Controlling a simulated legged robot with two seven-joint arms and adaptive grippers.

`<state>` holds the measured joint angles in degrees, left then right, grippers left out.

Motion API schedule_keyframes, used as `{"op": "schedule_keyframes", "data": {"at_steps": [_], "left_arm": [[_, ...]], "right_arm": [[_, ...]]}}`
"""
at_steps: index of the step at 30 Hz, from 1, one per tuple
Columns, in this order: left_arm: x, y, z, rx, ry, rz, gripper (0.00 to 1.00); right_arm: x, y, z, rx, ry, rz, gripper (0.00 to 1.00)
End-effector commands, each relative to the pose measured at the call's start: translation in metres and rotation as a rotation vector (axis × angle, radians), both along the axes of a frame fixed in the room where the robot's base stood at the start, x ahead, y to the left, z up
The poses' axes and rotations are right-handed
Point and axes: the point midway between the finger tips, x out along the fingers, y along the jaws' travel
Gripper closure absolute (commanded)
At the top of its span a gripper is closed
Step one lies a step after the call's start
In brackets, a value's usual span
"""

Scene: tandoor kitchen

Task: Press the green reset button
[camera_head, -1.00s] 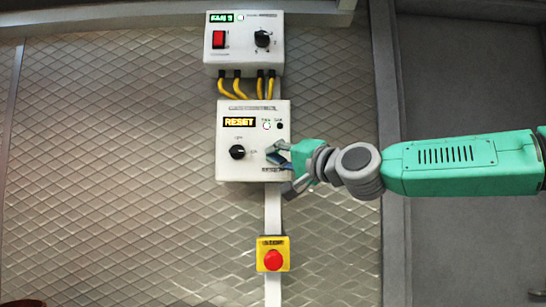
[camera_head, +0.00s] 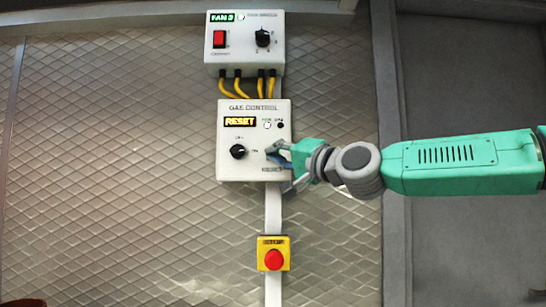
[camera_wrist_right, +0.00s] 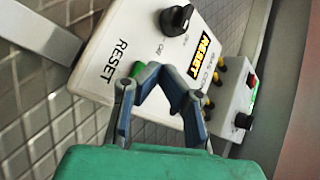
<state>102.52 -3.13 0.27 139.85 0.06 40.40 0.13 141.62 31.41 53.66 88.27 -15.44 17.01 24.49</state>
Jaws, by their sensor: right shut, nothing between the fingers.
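The green reset button (camera_wrist_right: 137,69) shows in the right wrist view as a small green patch on the white gas control box, beside the printed word RESET. A fingertip of my right gripper covers part of it. My right gripper (camera_wrist_right: 160,72) is shut and empty, its fingertips at the box face right by the button; I cannot tell whether they touch it. In the head view the right gripper (camera_head: 278,153) is at the lower right of the gas control box (camera_head: 229,170) and hides the button. The box display (camera_head: 240,122) reads RESET. My left gripper is not in view.
On the gas control box is a black knob (camera_head: 238,151). Above it, a fan box (camera_head: 242,58) has a red switch (camera_head: 219,39) and yellow cables (camera_head: 238,87) below. A red emergency button (camera_head: 273,260) on a yellow housing is underneath. The tiled wall at left is clear.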

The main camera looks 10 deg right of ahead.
Motion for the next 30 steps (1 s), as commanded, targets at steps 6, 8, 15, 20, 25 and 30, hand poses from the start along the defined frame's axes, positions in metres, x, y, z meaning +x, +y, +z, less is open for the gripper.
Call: {"op": "schedule_keyframes", "data": {"at_steps": [6,8,15,20,25,30], "left_arm": [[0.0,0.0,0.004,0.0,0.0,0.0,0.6],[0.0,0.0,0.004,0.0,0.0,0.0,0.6],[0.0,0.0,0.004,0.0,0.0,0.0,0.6],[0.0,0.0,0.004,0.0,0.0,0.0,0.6],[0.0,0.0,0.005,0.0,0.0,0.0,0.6],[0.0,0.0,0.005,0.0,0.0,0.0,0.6]], "right_arm": [[0.005,0.0,0.002,0.0,0.0,0.0,1.0],[0.006,0.0,0.002,0.0,0.0,0.0,1.0],[0.006,0.0,0.002,0.0,0.0,0.0,1.0],[0.007,0.0,0.002,0.0,0.0,0.0,1.0],[0.009,-0.001,0.002,0.0,0.0,0.0,1.0],[0.011,-0.001,0.002,0.0,0.0,0.001,1.0]]}}
